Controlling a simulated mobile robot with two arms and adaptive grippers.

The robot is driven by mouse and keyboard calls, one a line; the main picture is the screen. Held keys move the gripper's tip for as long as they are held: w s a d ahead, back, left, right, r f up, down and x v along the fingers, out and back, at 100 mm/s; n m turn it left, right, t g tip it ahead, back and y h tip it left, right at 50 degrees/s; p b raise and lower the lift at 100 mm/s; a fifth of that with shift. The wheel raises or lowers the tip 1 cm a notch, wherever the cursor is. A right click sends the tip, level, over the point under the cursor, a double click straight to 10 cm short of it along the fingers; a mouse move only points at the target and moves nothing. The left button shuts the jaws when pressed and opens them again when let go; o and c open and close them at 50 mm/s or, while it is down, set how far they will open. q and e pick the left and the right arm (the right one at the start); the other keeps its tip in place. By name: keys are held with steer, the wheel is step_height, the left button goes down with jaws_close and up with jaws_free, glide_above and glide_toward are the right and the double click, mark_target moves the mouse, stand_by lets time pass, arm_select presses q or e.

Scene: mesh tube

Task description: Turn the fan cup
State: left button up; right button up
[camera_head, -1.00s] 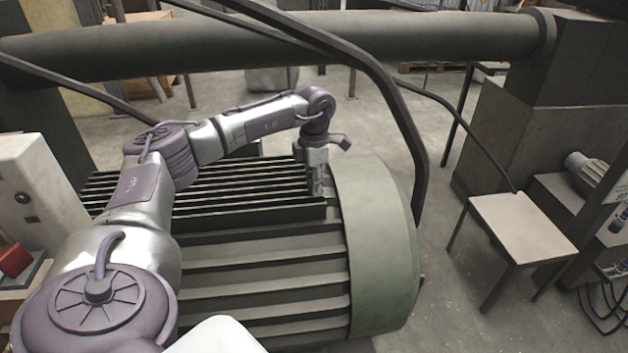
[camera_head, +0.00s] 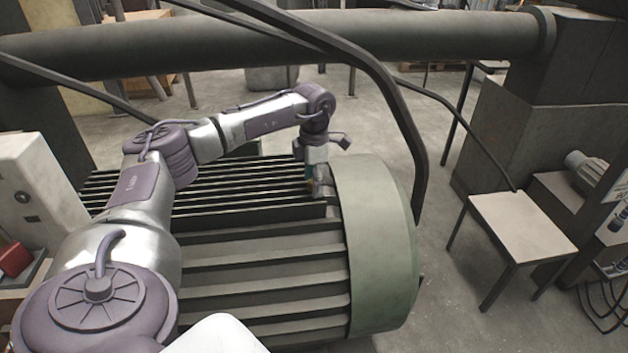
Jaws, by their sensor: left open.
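A large motor with a ribbed dark body (camera_head: 265,265) lies in front of me. Its smooth green end cover (camera_head: 383,250), which looks like the fan cup, closes the right end. My left arm reaches over the ribs from the left. My left gripper (camera_head: 316,190) points down close to the seam between the ribs and the green cover, on the cover's left side. It is open, though its fingertips are small and partly hidden. I cannot tell whether it touches the motor. My right gripper is not in view.
A thick horizontal pipe (camera_head: 250,42) crosses behind the motor. A bent dark bar (camera_head: 395,110) arches down close behind the green cover. A small table (camera_head: 522,228) stands at the right, with free floor between it and the motor.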

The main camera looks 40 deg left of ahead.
arm_select(q)
step_height(320, 180, up, 12)
stand_by(0.5)
steer(key=shift+d, duration=0.1)
